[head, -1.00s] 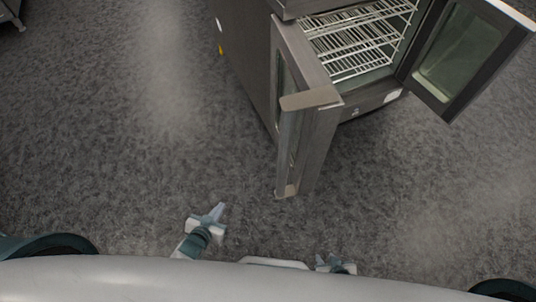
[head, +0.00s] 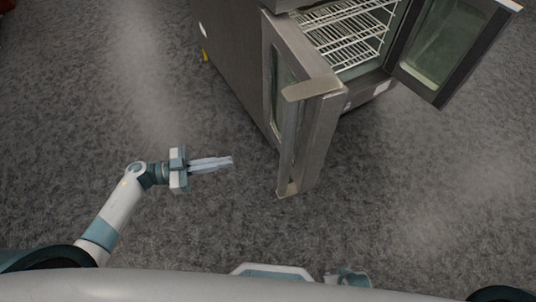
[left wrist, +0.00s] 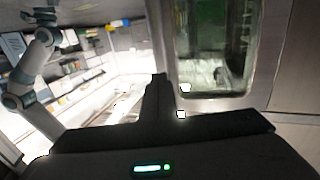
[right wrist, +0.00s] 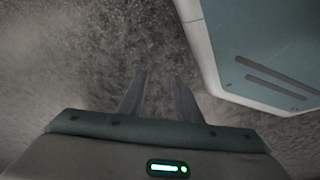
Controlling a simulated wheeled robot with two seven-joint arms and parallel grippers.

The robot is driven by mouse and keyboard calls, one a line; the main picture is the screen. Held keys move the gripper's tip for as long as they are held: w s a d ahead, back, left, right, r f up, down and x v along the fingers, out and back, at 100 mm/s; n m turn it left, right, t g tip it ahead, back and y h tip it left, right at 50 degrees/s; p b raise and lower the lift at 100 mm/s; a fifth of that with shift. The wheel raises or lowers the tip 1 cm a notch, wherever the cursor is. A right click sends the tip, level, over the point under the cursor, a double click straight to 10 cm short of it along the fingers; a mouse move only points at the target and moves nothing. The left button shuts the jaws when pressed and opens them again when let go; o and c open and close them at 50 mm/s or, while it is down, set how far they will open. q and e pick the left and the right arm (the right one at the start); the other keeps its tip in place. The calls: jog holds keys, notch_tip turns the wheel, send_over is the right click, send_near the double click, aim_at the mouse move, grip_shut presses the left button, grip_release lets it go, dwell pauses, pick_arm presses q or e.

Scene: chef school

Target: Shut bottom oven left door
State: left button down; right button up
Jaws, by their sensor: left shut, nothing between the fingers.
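The oven's left door (head: 318,140) stands swung open toward me. It is grey metal with a glass pane and a long handle (head: 288,135) on its left face. My left gripper (head: 231,161) is shut and empty, left of the door and apart from it in the head view, its fingers pointing right toward it. In the left wrist view my shut left fingers (left wrist: 159,78) show in front of a metal-framed glass pane (left wrist: 215,50). My right gripper (right wrist: 161,75) is open and empty over the floor. It shows only partly at the bottom of the head view.
The oven's right door (head: 446,48) also stands open. White wire racks (head: 345,32) lie inside the oven (head: 225,60). The grey speckled floor (head: 400,220) is clear around the doors.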

pick_arm(q)
jog(key=shift+d, duration=0.15)
pick_arm(e)
jog(key=shift+r, duration=0.1)
